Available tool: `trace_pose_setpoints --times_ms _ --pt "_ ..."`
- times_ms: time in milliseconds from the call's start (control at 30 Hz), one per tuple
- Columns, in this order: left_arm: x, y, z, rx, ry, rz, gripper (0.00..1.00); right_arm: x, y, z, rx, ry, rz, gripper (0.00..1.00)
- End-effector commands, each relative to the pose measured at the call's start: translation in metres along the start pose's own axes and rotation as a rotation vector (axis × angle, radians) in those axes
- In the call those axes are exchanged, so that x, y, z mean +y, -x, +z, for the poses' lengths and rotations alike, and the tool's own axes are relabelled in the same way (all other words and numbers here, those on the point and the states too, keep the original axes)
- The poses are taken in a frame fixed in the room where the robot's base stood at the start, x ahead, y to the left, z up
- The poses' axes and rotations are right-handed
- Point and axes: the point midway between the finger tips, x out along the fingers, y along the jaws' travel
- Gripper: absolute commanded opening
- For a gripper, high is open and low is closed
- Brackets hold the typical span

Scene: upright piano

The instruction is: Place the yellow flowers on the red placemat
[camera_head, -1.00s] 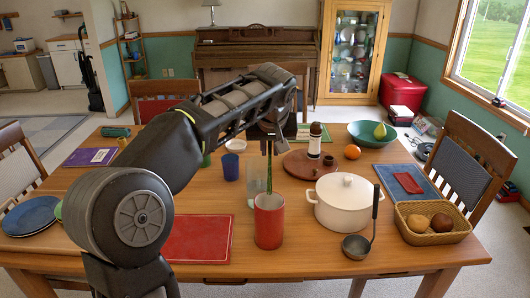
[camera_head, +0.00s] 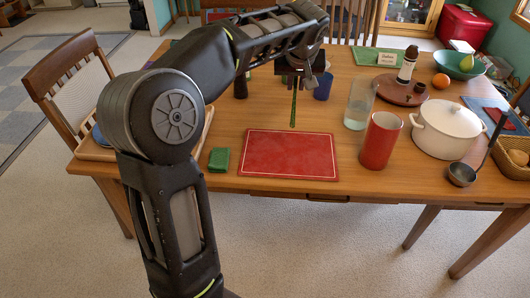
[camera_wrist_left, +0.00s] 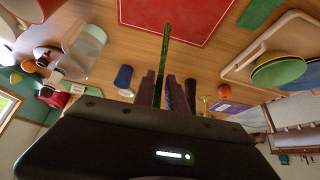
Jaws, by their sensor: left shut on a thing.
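The red placemat (camera_head: 268,157) lies flat and bare at the front edge of the table; it also shows at the top of the left wrist view (camera_wrist_left: 186,14). My left gripper (camera_head: 296,82) is above the table behind the placemat, shut on the flowers' green stem (camera_head: 293,108). The stem hangs almost upright, its lower tip near the placemat's far edge in the picture. In the left wrist view the stem (camera_wrist_left: 164,50) projects from between the fingers (camera_wrist_left: 161,92). The yellow blossoms cannot be made out. My right gripper is not in view.
A red cup (camera_head: 381,140) and a clear glass (camera_head: 357,112) stand right of the placemat. A blue cup (camera_head: 323,87) stands behind it. A green folded cloth or block (camera_head: 219,159) lies to its left. A white pot (camera_head: 446,128) and ladle (camera_head: 462,174) are farther right.

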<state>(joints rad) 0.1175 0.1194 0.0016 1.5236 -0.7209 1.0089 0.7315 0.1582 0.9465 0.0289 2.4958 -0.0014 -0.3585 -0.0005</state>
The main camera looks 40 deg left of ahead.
Motion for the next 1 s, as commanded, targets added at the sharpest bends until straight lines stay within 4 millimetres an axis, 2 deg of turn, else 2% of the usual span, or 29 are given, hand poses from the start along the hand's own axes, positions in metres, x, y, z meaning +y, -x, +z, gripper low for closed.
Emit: trace_pose_setpoints --times_ms 433,800,1000 --pt "-0.001 -0.005 0.003 -0.001 0.0 -0.002 0.0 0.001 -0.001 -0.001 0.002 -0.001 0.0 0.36" --pt "-0.001 -0.051 0.033 -0.002 0.0 -0.003 0.0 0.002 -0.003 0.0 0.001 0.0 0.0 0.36" --pt "-0.001 -0.054 0.034 0.001 0.002 -0.001 0.0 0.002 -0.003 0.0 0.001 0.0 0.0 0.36"
